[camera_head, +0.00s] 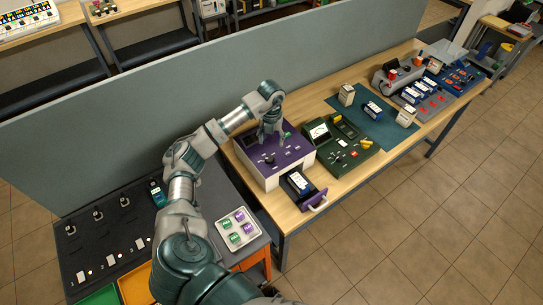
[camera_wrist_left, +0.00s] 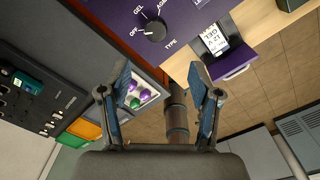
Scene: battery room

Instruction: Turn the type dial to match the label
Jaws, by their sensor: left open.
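The purple tester (camera_head: 290,157) stands on the wooden bench. Its black type dial (camera_wrist_left: 155,29) shows in the wrist view, with OFF, GEL and TYPE printed around it; its white mark appears to point towards OFF. The label on the battery (camera_wrist_left: 215,39) in the pulled-out drawer (camera_wrist_left: 235,65) seems to read 12 V GEL. The drawer also shows in the head view (camera_head: 316,200). My left gripper (camera_head: 268,140) is over the tester's top, its fingers (camera_wrist_left: 160,75) apart and empty; the dial is beyond the fingertips, untouched. My right gripper is not visible.
A green tester (camera_head: 345,150) stands right of the purple one. A tray (camera_head: 238,228) with green and purple pieces is on the dark bench at left. A grey partition (camera_head: 130,120) runs behind the benches.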

